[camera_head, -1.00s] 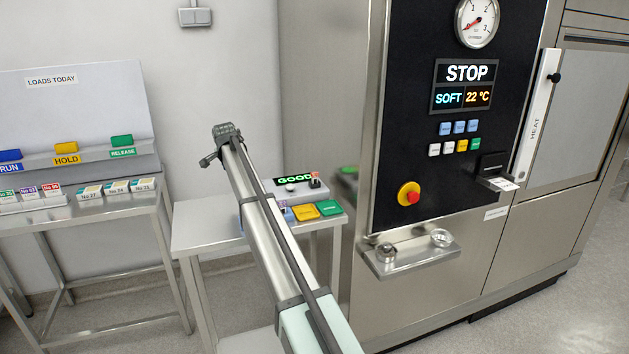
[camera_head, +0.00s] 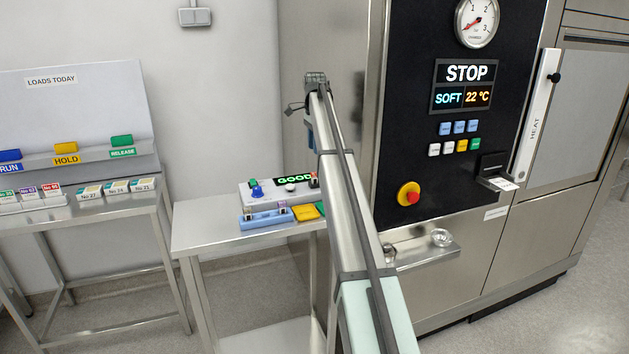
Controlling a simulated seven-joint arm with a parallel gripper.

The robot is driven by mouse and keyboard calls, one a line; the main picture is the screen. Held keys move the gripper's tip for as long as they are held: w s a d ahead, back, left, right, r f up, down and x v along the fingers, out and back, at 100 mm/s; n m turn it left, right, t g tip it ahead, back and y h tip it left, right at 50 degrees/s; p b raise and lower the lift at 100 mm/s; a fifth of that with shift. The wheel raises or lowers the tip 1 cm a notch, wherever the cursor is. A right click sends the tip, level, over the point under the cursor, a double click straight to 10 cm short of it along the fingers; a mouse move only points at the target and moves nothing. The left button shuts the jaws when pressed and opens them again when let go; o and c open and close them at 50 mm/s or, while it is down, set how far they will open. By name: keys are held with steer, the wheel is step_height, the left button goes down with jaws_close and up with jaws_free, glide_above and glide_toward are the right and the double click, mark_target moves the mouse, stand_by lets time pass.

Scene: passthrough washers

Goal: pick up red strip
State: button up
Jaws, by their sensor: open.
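My arm reaches up and away from the camera, and my gripper (camera_head: 316,80) is at its far end, in front of the steel cabinet side. It is small and seen from behind; it is open, and I see nothing held in it. I cannot make out a piece that is clearly the red strip. A blue holder (camera_head: 266,219) with small pieces in it lies on the small steel table, left of and below my gripper. My arm hides the right part of that table.
A tester box reading GOOD (camera_head: 262,193) and a yellow pad (camera_head: 306,213) are on the small table (camera_head: 200,232). The left bench holds several cards (camera_head: 116,187) and coloured blocks (camera_head: 66,147).

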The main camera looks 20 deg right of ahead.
glide_above(314, 173)
step_height(314, 173, down, 6)
steer(key=shift+d+r, duration=0.1)
steer(key=shift+r, duration=0.05)
steer(key=shift+w+d+f, duration=0.1)
steer(key=shift+w+f, duration=0.05)
steer(key=shift+f, duration=1.35)
steer(key=shift+w+f, duration=0.15)
steer(key=shift+f, duration=1.3)
steer(key=shift+c, duration=0.2)
jaws_close()
